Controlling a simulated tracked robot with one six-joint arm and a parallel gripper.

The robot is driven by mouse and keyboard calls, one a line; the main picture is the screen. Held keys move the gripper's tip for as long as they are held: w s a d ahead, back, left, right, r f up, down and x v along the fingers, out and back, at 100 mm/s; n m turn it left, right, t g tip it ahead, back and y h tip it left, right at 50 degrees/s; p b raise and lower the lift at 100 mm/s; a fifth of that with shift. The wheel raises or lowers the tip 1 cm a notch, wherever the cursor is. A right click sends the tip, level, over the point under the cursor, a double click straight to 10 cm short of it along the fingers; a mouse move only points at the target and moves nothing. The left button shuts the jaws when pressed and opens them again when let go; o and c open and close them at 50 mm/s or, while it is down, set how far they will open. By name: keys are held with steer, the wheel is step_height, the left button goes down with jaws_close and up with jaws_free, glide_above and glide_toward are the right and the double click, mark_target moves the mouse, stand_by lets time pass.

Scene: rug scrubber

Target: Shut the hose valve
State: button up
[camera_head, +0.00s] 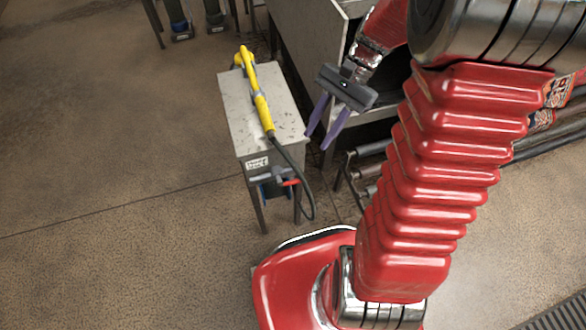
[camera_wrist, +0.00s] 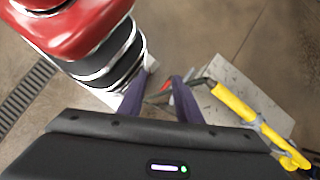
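The hose valve (camera_head: 277,180) is on the front of a small metal stand below its top, with a red handle (camera_head: 290,183) sticking out to the right. A black hose (camera_head: 307,190) loops down beside it. My gripper (camera_head: 317,140) has two purple fingers spread apart, empty, above and to the right of the valve, near the stand's right edge. In the wrist view the red handle (camera_wrist: 165,84) shows small between the fingers, beyond them and apart from them. The valve's body is mostly hidden there, and I cannot tell its exact setting.
A yellow tool (camera_head: 257,95) lies on the stand's top (camera_head: 237,115), joined to the black hose. A larger metal bench (camera_head: 303,40) stands behind, with pipes (camera_head: 365,170) to the right of the stand. The floor at left is clear.

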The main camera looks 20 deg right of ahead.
step_height(320, 180, down, 8)
steer(key=w+d+r+m+y, duration=0.1)
steer(key=w+d+m+y, duration=0.15)
steer(key=m+y, duration=0.2)
steer(key=m+t+y, duration=0.9)
steer(key=m, duration=0.8)
glide_toward(296, 181)
steer(key=d+f, duration=0.2)
steer(key=d, duration=0.2)
steer(key=shift+s+a+r, duration=0.15)
steer(key=shift+s+a, duration=0.05)
steer(key=shift+s, duration=0.3)
steer(key=shift+a, duration=0.1)
steer(key=x, duration=1.3)
steer(key=shift+w+a, duration=0.25)
jaws_close()
